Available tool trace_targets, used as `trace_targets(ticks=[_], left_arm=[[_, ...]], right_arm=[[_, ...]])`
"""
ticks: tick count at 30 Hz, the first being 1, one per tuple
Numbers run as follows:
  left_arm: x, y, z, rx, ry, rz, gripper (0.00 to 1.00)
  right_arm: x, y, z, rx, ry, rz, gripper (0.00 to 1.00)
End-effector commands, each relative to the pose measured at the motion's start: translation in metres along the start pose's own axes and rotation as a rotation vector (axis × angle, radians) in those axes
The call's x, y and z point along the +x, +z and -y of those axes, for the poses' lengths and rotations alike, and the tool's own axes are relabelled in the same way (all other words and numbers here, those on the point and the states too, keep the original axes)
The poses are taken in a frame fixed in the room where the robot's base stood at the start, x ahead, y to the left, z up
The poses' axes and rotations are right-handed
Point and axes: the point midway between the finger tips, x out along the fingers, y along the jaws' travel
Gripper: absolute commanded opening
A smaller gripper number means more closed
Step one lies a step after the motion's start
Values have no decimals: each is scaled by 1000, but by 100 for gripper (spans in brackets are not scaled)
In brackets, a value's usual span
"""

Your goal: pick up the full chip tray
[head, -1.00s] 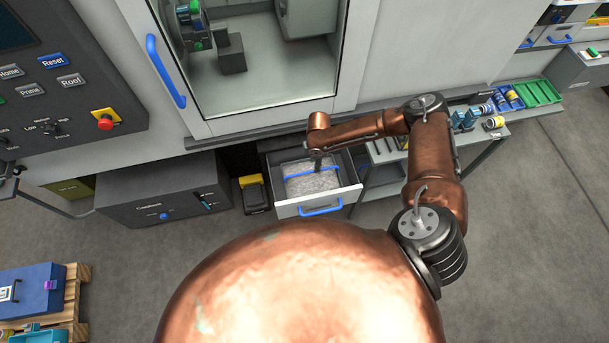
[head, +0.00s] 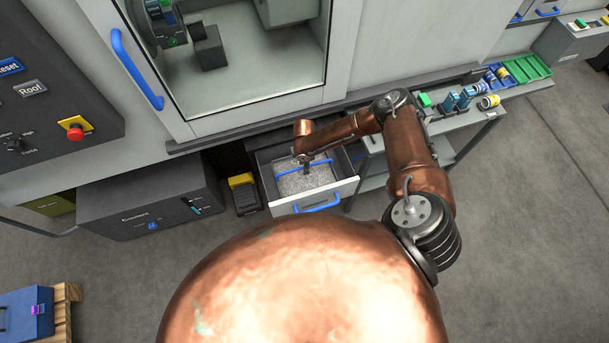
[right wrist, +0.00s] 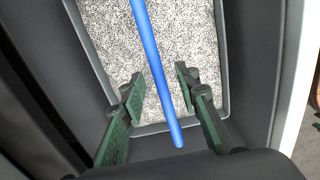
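The chip tray (right wrist: 223,62) is a grey tray full of fine silvery chips (head: 300,184). It sits inside the open drawer (head: 345,190) under the machine. A thin blue bar handle (head: 320,162) crosses over the tray; it also shows in the right wrist view (right wrist: 153,55). My right gripper (head: 306,168) points down over the tray at this handle. In the right wrist view, its two green fingers (right wrist: 157,82) are apart, one on each side of the blue bar, with gaps visible. My left gripper is not in view.
The drawer front has its own blue handle (head: 317,203). A dark coolant box (head: 150,200) stands to the left, with a yellow-and-black item (head: 243,193) between. A cart (head: 470,120) with small parts and a green bin (head: 527,68) is on the right. Floor in front is clear.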

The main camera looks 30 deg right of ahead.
Motion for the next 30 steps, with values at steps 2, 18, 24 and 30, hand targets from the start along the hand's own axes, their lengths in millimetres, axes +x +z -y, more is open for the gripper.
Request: trace_targets(ticks=[2,18,24,30], left_arm=[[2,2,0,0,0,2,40],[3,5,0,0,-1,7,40],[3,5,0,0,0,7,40],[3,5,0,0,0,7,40]], right_arm=[[10,0,-1,2,1,0,29],[15,3,0,4,1,-1,14],[14,2,0,4,1,-1,0],[14,2,0,4,1,-1,0]])
